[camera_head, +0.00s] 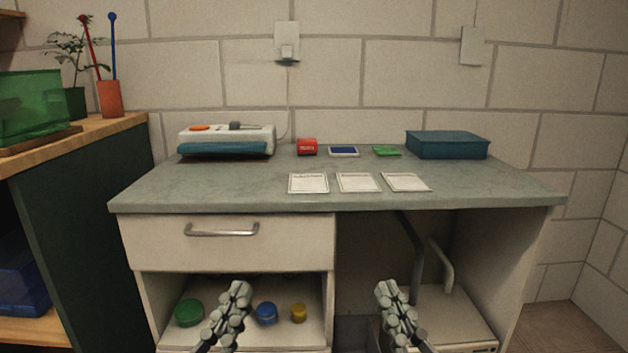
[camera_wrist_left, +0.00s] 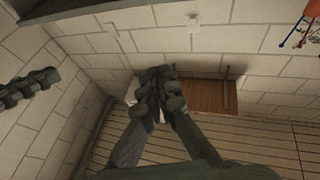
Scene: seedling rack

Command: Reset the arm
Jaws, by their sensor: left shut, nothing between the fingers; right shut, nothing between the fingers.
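My left gripper (camera_head: 238,290) is shut and empty in front of the desk's open lower shelf, at the bottom of the head view. It also shows in the left wrist view (camera_wrist_left: 161,75), with its fingers together and nothing between them. My right gripper (camera_head: 386,288) is shut and empty, in front of the open knee space of the desk. Both grippers point up and are below the level of the desk top, apart from each other.
The grey desk top (camera_head: 240,190) holds three white cards, a red box (camera_head: 307,147), a blue pad (camera_head: 343,151), a green packet (camera_head: 386,151), a white-and-teal device (camera_head: 226,139) and a teal case (camera_head: 447,145). The drawer (camera_head: 225,240) is closed. A wooden-topped shelf (camera_head: 80,137) stands left.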

